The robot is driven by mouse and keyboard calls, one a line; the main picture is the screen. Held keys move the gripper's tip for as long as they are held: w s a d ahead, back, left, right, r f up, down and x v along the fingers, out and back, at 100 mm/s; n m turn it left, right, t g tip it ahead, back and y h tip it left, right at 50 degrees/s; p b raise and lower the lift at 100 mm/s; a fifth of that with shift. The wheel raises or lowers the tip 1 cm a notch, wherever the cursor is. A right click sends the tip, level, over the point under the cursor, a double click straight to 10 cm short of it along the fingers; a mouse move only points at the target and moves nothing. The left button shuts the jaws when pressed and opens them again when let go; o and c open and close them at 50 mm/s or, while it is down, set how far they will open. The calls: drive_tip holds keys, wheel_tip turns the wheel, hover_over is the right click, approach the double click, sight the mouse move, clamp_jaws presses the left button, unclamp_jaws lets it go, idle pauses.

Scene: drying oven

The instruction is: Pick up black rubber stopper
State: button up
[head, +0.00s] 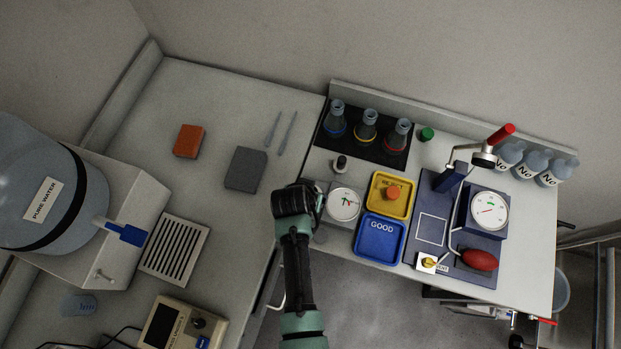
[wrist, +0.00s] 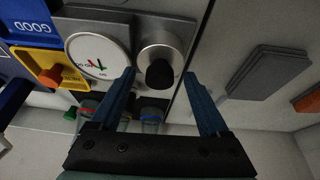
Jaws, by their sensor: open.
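In the wrist view the stopper (wrist: 160,74) shows as a dark round knob between my two blue fingertips, overlapping the edge of a round metal disc. My gripper (head: 318,199) is left of the gauge in the head view. It is open and empty, with its fingers (wrist: 160,78) apart on either side of the stopper in the wrist view. No contact shows, and the depth gap is hard to judge.
The dial gauge (head: 344,204) is close by, with the yellow tray (head: 378,207) and blue GOOD tray (head: 380,252) to its right. Several flasks (head: 366,127) stand behind on a black mat. A grey block (head: 246,169) and orange block (head: 188,141) lie left.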

drive_tip(key=shift+w+f, duration=0.15)
drive_tip(key=shift+f, duration=0.2)
clamp_jaws()
drive_tip(key=shift+r, duration=0.1)
idle(0.3)
